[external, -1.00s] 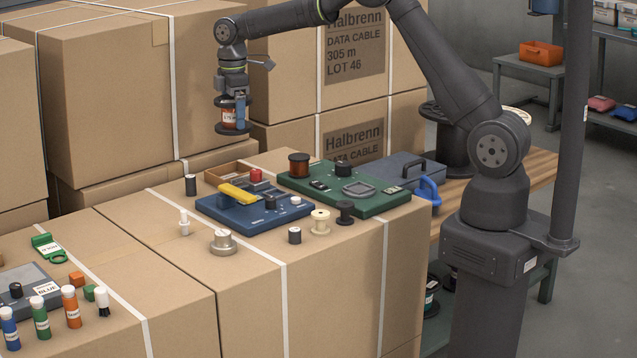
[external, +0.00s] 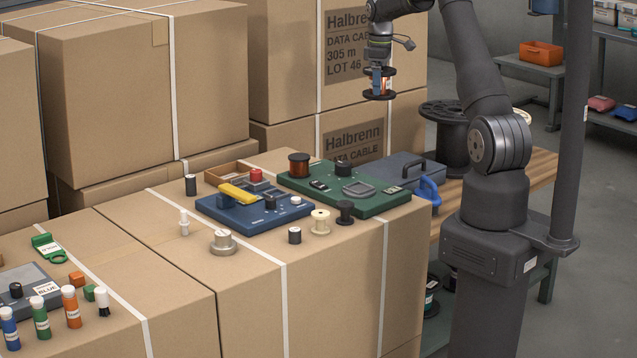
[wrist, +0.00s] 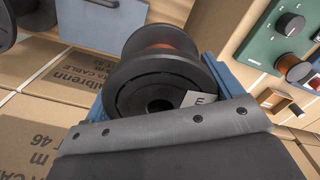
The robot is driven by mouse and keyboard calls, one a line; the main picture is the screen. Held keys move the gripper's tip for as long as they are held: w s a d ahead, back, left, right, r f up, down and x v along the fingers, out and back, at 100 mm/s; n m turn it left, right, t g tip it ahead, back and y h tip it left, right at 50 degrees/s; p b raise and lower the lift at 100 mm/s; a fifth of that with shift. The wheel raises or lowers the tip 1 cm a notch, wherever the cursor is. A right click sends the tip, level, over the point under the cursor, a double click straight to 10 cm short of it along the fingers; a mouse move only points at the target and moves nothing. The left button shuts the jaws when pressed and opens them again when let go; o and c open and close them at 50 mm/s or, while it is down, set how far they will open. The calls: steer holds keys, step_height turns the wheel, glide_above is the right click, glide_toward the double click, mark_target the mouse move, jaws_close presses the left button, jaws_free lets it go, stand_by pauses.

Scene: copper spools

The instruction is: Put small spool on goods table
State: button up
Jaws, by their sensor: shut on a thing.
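My gripper (external: 378,78) is shut on a spool (external: 380,96) with black flanges, a copper-orange winding and a white label. It holds the spool upright in the air, in front of the printed cartons and above the back of the carton top. In the wrist view the spool (wrist: 158,75) sits between the blue fingers, with part of it hidden by the gripper body. A wooden-topped table (external: 535,168), which looks like the goods table, stands right of the cartons, partly hidden behind my arm.
A large black reel (external: 447,135) stands on the wooden table. A grey-blue case (external: 402,172) and a blue clamp-like thing (external: 428,190) are near its left edge. A green panel (external: 370,203), a blue panel (external: 250,222), a cream spool (external: 320,222) and a black spool (external: 345,212) are on the carton.

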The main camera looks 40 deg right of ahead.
steer(key=s+d+m, duration=0.6)
steer(key=s+d, duration=1.8)
steer(key=d, duration=0.3)
step_height(320, 180, down, 23)
steer(key=w+a+f, duration=0.1)
steer(key=w+f, duration=0.1)
steer(key=w, duration=0.1)
steer(key=w+f, duration=0.2)
steer(key=w, duration=0.2)
steer(key=w+a+f, duration=0.1)
steer(key=w+f, duration=0.1)
steer(key=w, duration=0.2)
steer(key=shift+w+a+f, duration=0.1)
steer(key=shift+a+f, duration=0.2)
steer(key=shift+a, duration=0.05)
steer(key=shift+f, duration=2)
steer(key=shift+f, duration=0.15)
steer(key=o, duration=1.3)
steer(key=shift+o, duration=0.2)
step_height(320, 180, up, 12)
